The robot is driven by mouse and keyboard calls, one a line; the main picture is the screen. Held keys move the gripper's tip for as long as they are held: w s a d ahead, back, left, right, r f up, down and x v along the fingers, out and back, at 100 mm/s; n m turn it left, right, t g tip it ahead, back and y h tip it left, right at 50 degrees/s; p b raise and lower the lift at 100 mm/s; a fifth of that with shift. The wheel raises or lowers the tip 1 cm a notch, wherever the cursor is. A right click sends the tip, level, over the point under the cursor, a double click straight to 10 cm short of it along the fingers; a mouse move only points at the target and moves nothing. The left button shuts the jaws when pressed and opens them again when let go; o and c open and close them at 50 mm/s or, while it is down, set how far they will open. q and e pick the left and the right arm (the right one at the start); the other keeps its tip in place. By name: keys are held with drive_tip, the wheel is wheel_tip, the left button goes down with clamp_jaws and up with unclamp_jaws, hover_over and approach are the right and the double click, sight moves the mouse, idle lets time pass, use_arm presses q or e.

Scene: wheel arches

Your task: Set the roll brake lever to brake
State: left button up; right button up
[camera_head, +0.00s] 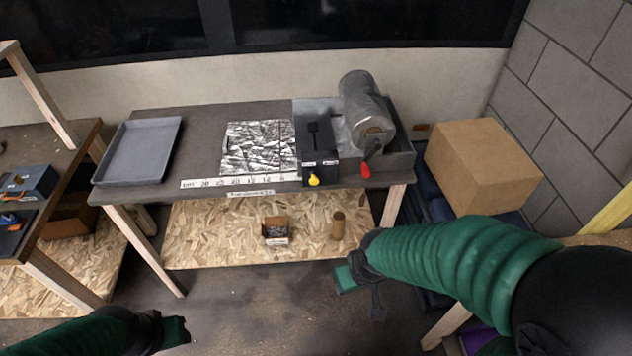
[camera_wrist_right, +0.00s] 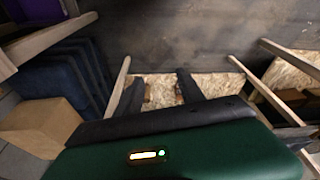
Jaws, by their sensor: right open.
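A red lever (camera_head: 366,170) sits at the front of the grey roll (camera_head: 365,112) on the right end of the dark table (camera_head: 240,112); it is likely the roll brake lever, but its setting cannot be read. My right gripper (camera_head: 360,287) is in front of the table, below the red lever and apart from it. In the right wrist view its two dark fingers (camera_wrist_right: 157,92) are spread with nothing between them. My left gripper (camera_head: 176,332) is low at the bottom left, far from the lever; its jaws cannot be made out.
A black box (camera_head: 318,150) with a yellow knob (camera_head: 314,180) stands left of the roll. A foil sheet (camera_head: 258,146) and a grey tray (camera_head: 138,150) lie further left. A cardboard box (camera_head: 480,165) stands right of the table. Floor in front is clear.

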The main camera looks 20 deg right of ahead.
drive_tip(key=w+f+n+t+b, duration=0.1)
drive_tip(key=w, duration=0.1)
drive_tip(key=w+f+n+b, duration=0.1)
drive_tip(key=f+b, duration=0.1)
drive_tip(key=w+f+n+t+b, duration=0.1)
drive_tip(key=w+n, duration=0.1)
drive_tip(key=shift+w+f+t+b, duration=0.15)
drive_tip(key=shift+w+t+b, duration=0.15)
drive_tip(key=shift+w+b, duration=0.1)
drive_tip(key=c, duration=0.7)
drive_tip(key=w+f+n+t+b, duration=0.1)
drive_tip(key=w+n, duration=0.1)
drive_tip(key=w+f+n+t+b, duration=0.1)
drive_tip(key=w+n+b, duration=0.1)
drive_tip(key=w, duration=0.1)
drive_tip(key=w+f+n+t+b, duration=0.1)
drive_tip(key=w+n+b, duration=0.1)
drive_tip(key=w, duration=0.1)
drive_tip(key=shift+a+t, duration=0.25)
drive_tip(key=shift+t, duration=0.05)
clamp_jaws()
drive_tip(key=w+a+r+n+t+y+b, duration=0.1)
drive_tip(key=w+a+r+n+t+b, duration=0.1)
drive_tip(key=w+n+t+b, duration=0.5)
drive_tip(key=w+r+n+b, duration=0.1)
drive_tip(key=w+n, duration=0.1)
drive_tip(key=n, duration=0.4)
drive_tip(key=shift+a+r+t, duration=0.15)
drive_tip(key=shift+a+t, duration=0.2)
drive_tip(key=shift+t, duration=0.05)
